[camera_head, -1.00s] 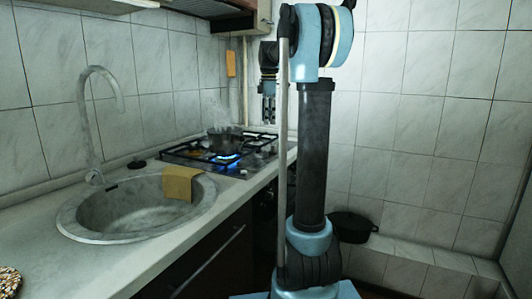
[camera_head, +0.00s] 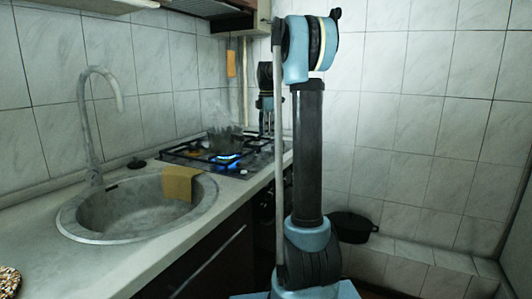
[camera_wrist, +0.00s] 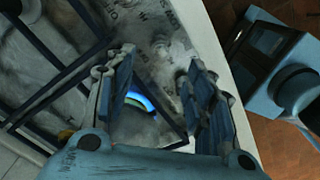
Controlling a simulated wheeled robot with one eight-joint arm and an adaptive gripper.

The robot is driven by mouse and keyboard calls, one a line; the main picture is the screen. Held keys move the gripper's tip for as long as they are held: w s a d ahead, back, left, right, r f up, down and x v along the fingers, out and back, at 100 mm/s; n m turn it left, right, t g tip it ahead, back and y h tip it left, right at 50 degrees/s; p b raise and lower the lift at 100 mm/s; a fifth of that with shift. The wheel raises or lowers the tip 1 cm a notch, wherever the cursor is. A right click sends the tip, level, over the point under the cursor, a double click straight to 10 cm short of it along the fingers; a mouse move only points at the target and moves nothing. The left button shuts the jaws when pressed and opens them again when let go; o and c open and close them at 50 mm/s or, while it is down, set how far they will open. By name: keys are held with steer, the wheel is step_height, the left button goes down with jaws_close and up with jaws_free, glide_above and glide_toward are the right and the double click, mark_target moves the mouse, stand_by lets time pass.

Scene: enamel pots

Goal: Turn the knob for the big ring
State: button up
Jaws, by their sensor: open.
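My gripper (camera_head: 267,104) is low over the right end of the hob in the head view. In the wrist view my gripper (camera_wrist: 160,62) is open, fingers pointing at the hob's worn, marked front strip. Pale rounded shapes there look like knobs (camera_wrist: 178,48); which one serves the big ring I cannot tell. Nothing is held.
A sink (camera_head: 135,205) with a yellow cloth (camera_head: 182,183) and a tap (camera_head: 98,120) lies left of the hob. Black hob grates (camera_wrist: 60,75) stand beside my left finger. A black pot (camera_head: 352,227) sits on the low ledge at right. Tiled walls close off the back.

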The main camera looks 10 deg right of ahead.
mark_target(266, 154)
step_height(266, 154, down, 10)
steer(key=shift+r, duration=0.25)
steer(key=shift+c, duration=0.3)
